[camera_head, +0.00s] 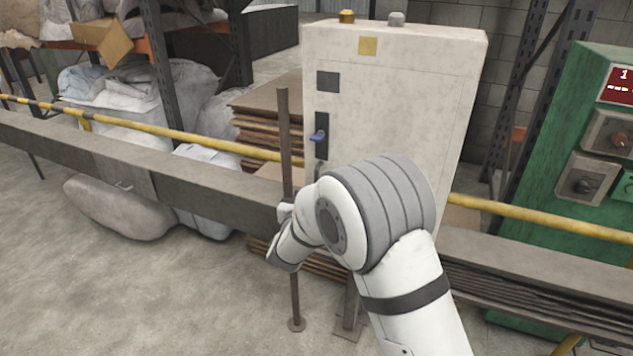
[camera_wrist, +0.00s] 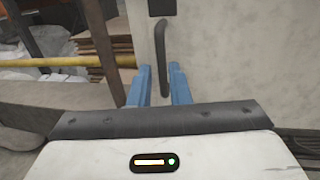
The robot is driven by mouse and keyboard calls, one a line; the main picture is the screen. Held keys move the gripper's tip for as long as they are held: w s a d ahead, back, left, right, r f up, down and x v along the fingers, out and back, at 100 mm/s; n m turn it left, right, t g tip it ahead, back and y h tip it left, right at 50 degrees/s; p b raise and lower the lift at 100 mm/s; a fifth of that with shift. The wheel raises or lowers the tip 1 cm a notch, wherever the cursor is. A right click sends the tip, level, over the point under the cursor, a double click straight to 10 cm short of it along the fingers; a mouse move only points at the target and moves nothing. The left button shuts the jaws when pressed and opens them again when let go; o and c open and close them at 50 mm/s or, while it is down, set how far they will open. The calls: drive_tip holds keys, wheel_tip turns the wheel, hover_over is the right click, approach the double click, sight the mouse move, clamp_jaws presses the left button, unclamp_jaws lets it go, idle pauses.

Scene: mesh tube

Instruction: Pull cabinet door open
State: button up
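The cabinet (camera_head: 410,90) is a tall off-white metal box with its door closed, in the middle of the head view. A black plate with a blue knob (camera_head: 319,136) sits near the door's left edge. The door handle (camera_wrist: 161,50) is a grey upright bar, seen at top centre of the wrist view. My gripper (camera_wrist: 159,72) is open, with two blue fingers apart. The handle's lower part shows between the fingers in the picture; I cannot tell whether it lies within their reach. In the head view my arm hides most of the gripper.
A thin rusty post (camera_head: 285,150) stands left of the door. A green machine (camera_head: 545,150) stands at right. Stacked cardboard (camera_head: 268,115) lies behind left.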

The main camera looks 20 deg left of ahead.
drive_tip(key=w, duration=0.7)
drive_tip(key=shift+w+a, duration=0.2)
drive_tip(key=shift+a, duration=0.2)
clamp_jaws()
